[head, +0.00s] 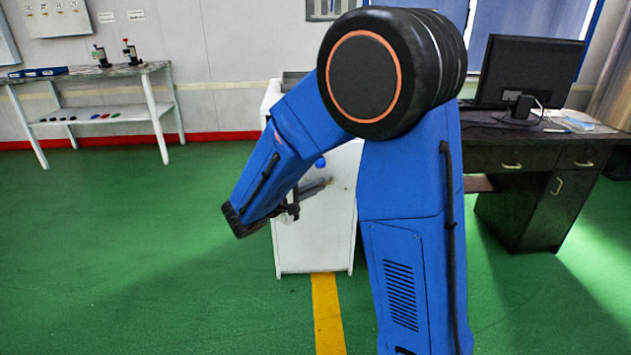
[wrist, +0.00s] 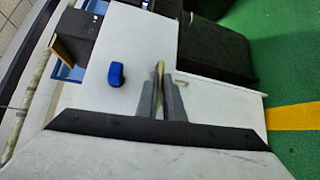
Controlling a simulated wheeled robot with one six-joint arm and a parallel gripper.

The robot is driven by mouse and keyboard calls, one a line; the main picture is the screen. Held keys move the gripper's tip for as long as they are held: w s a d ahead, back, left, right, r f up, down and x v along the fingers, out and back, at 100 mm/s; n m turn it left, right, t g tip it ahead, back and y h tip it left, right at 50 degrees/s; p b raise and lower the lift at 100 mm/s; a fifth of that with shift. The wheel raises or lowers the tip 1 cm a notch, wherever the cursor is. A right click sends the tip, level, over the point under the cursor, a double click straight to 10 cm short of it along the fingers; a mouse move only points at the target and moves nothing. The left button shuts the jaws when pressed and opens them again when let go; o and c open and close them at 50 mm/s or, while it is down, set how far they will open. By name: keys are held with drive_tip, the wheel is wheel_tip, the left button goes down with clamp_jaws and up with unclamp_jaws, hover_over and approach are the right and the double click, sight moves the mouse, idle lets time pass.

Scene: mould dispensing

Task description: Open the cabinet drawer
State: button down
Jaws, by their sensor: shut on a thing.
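The white cabinet (head: 315,240) stands behind my arm, partly hidden by it in the head view. Its white face (wrist: 150,45) fills much of the wrist view. A blue knob (head: 320,162) sits on the face; it also shows in the wrist view (wrist: 116,74), left of my gripper. My gripper (wrist: 161,84) is shut on a narrow yellowish handle (wrist: 159,78), held between its two grey fingers. In the head view my gripper (head: 326,186) is at the cabinet front, just below the blue knob. I cannot tell whether the drawer is shut or partly out.
A dark desk (head: 525,190) with a monitor (head: 530,72) stands at the right. A white bench (head: 105,120) with small items stands at the far left. The green floor at the left is clear. A yellow floor stripe (head: 327,315) runs in front of the cabinet.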

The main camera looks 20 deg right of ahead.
drive_tip(key=shift+s+a, duration=0.1)
drive_tip(key=shift+s, duration=0.1)
drive_tip(key=c, duration=1.9)
unclamp_jaws()
drive_tip(key=v, duration=1.7)
drive_tip(key=shift+s+a, duration=0.1)
